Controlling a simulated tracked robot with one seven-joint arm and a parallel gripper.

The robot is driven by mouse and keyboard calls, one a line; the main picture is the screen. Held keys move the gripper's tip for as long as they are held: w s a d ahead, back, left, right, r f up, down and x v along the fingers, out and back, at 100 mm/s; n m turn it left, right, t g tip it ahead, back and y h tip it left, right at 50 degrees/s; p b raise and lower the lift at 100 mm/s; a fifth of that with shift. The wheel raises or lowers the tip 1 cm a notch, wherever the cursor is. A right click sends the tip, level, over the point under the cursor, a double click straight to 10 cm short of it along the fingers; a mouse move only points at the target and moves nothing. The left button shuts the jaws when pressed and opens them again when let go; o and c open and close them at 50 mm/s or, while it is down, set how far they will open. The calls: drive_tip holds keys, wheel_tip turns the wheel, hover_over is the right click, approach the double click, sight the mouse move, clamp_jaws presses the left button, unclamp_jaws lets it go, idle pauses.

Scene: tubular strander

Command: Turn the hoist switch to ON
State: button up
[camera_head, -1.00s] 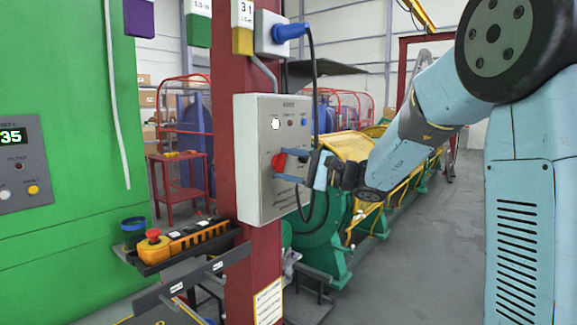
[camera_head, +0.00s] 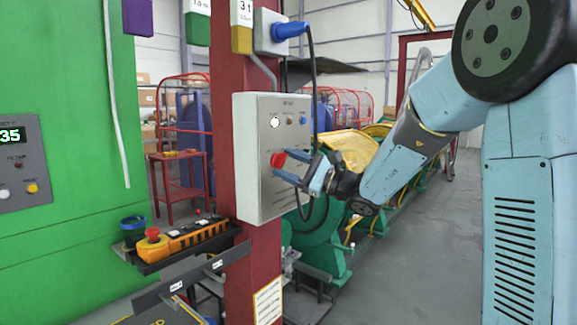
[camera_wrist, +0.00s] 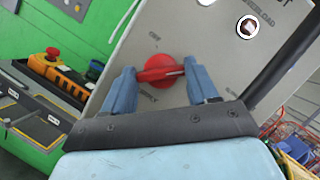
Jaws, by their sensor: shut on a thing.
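The hoist switch is a red rotary knob (camera_head: 278,160) on the front of a grey control box (camera_head: 256,205) fixed to a dark red column. It also shows in the wrist view as a red disc with a bar handle (camera_wrist: 160,70). My gripper (camera_head: 282,166) reaches it from the right, with its blue fingers on either side of the handle. In the wrist view my gripper (camera_wrist: 162,88) is shut on the handle's two ends. The picture there is tilted. Small labels stand around the knob; one seems to read OFF. The lamps above the knob include a lit white one (camera_head: 275,122).
A shelf with an orange pendant (camera_head: 195,238) and its red stop button (camera_head: 153,233) juts out at lower left. A black cable (camera_head: 314,90) hangs by the box's right edge. Green and yellow machinery (camera_head: 330,235) stands behind. The floor at right is clear.

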drive_tip(key=shift+f, duration=0.2)
drive_tip(key=o, duration=1.1)
drive_tip(key=shift+r, duration=0.15)
drive_tip(key=shift+c, duration=0.2)
drive_tip(key=v, duration=1.3)
drive_tip(key=shift+d+f, duration=0.2)
drive_tip(key=shift+d, duration=0.15)
drive_tip(key=shift+s, duration=0.15)
